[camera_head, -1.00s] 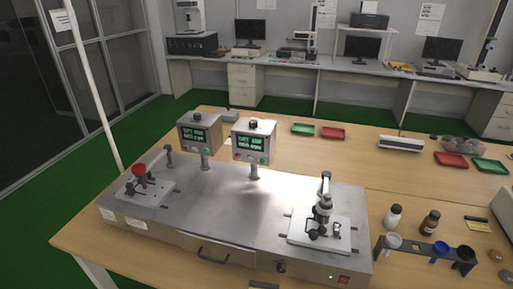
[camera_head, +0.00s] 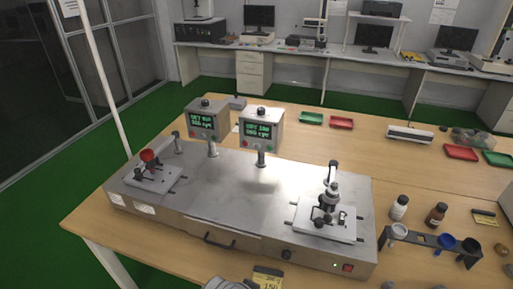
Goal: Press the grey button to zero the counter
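Two grey counter boxes with green lit displays stand on short posts at the back of a metal test bench (camera_head: 225,190). They are the left counter (camera_head: 222,133) and the right counter (camera_head: 276,142). Each has a dark knob on top and small buttons under its display, some red or green. The buttons are too small for me to tell surely which is grey. The display text is too blurred to read fully.
Clamp fixtures stand at the bench's left (camera_head: 150,177) and right (camera_head: 325,222). A red switch (camera_head: 347,268) is on its front. Bottles (camera_head: 399,209) and a cup rack (camera_head: 430,240) are at the right. A yellow label (camera_head: 267,272) lies at the front edge.

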